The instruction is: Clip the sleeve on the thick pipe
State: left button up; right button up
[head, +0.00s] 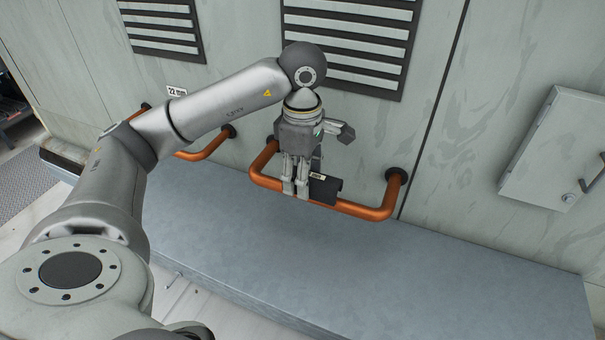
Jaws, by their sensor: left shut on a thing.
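The thick copper-orange pipe (361,210) is a bent run standing out from the grey wall, between black wall collars. My left gripper (295,190) points down at this pipe, with its fingers in front of the pipe's left half. It is shut on the black sleeve (326,189), which shows just right of the fingers and bears a small pale label. The sleeve overlaps the top of the pipe in the head view. I cannot tell whether it is clipped around the pipe or only rests against it. The fingers hide part of the sleeve and pipe. My right gripper is out of view.
A thinner orange pipe (210,149) is at the left, below a "22 mm" label (177,91). A clear grey ledge (400,282) runs below the pipes. A wall box (556,150) with a handle is at the right. Louvred vents (350,40) are above.

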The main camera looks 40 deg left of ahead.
pick_arm(q)
jog(key=shift+f+b, duration=1.4)
jog(key=shift+f, duration=0.3)
jog(key=o, duration=0.9)
jog(key=shift+o, duration=0.2)
jog(key=shift+r, duration=0.1)
jog(key=shift+r, duration=5.95)
jog(key=shift+r, duration=0.1)
